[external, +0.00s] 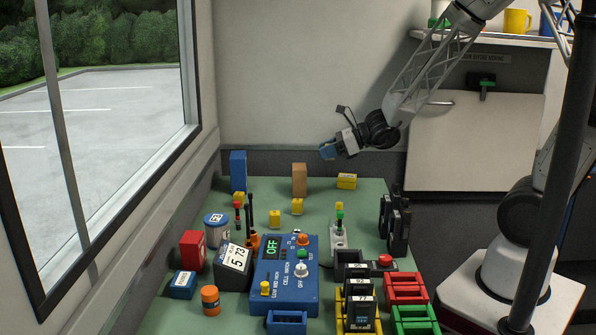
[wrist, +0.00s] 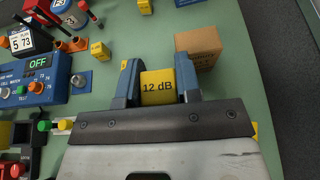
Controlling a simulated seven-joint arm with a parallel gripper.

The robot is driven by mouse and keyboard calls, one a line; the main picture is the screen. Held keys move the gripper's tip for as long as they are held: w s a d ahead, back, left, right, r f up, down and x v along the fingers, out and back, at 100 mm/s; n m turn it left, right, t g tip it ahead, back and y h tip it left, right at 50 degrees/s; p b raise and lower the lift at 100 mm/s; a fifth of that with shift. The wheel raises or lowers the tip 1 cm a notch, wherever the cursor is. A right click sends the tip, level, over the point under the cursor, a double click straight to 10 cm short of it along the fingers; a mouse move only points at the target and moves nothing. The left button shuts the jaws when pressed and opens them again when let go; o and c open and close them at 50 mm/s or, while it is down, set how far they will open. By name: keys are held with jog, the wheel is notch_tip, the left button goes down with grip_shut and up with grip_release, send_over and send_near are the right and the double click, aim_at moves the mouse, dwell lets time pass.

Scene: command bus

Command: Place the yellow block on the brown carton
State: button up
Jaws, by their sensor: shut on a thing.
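My gripper (wrist: 157,72) has its two blue fingers shut on a yellow block (wrist: 158,90) marked "12 dB". In the external view, my gripper (external: 328,150) is raised above the far end of the green table, and its finger hides most of the block. The brown carton (external: 299,180) stands upright on the table, below and left of my gripper. In the wrist view the carton (wrist: 199,44) lies just beyond the right finger, partly hidden by it. I see nothing on the carton's top.
A tall blue box (external: 238,170) stands left of the carton, and a yellow labelled box (external: 347,181) stands right of it. Small yellow blocks (external: 297,206) sit nearer. A blue control box (external: 285,275) and several racks fill the near table (external: 325,195).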

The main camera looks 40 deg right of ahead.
send_over(296, 167)
jog(key=shift+w+d+f, duration=0.1)
jog(key=shift+d+f, duration=0.1)
jog(key=shift+f, duration=0.3)
jog(key=shift+f, duration=0.1)
jog(key=shift+f, duration=1.65)
jog(key=shift+f, duration=0.15)
jog(key=o, duration=0.9)
jog(key=shift+s+d+r, duration=0.4)
jog(key=shift+d+r, duration=0.05)
jog(key=shift+v, duration=5.35)
jog(key=shift+s+f, duration=0.1)
